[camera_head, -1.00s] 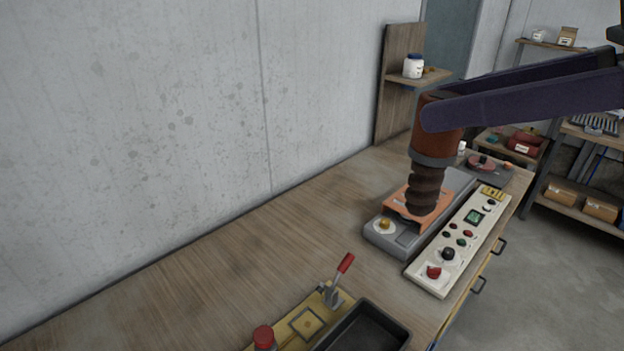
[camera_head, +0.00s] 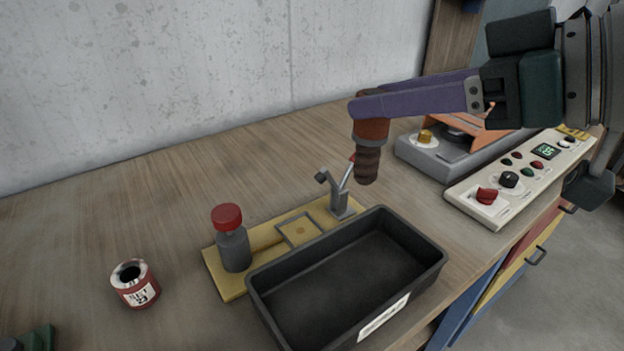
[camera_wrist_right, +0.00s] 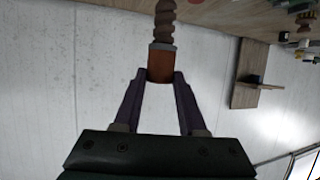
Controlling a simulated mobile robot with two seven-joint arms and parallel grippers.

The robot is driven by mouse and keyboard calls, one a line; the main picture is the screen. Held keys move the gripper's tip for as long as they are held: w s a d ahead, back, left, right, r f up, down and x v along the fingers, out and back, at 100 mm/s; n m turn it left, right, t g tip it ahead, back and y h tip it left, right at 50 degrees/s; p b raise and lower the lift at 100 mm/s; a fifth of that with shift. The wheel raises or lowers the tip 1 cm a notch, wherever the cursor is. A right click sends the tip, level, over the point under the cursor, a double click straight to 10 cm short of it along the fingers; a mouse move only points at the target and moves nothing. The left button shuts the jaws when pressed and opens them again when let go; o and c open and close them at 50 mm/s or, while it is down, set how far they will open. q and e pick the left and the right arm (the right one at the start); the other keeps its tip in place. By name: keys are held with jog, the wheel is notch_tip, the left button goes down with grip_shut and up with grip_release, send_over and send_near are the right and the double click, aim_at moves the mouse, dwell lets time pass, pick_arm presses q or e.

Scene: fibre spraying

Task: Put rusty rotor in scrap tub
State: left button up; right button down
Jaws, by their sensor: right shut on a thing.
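The rusty rotor (camera_head: 367,163), a brown ribbed screw shape below an orange-brown collar, hangs upright from my right gripper (camera_head: 368,107). The purple fingers are shut on its upper end, as the right wrist view also shows, with the rotor (camera_wrist_right: 165,20) between the gripper's tips (camera_wrist_right: 161,76). The black open tub (camera_head: 436,246) with a white label stands at the front of the bench and looks empty. The rotor is behind the tub's far edge in the head view, apart from it. The label text is unreadable. My left gripper is out of view.
Behind the tub, a yellow plate (camera_head: 228,285) carries a red-capped grey bottle (camera_head: 234,245) and a lever clamp (camera_head: 341,195) close to the rotor. A red can (camera_head: 135,285) stands left. A grey machine (camera_head: 430,158) and control panel (camera_head: 470,205) are right. The bench's back left is clear.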

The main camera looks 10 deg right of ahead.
jog(key=shift+w+f+b, duration=0.1)
jog(key=shift+f+b, duration=3.2)
jog(key=shift+f, duration=6.8)
jog(key=shift+f, duration=0.15)
jog(key=shift+c, duration=2.4)
grip_release()
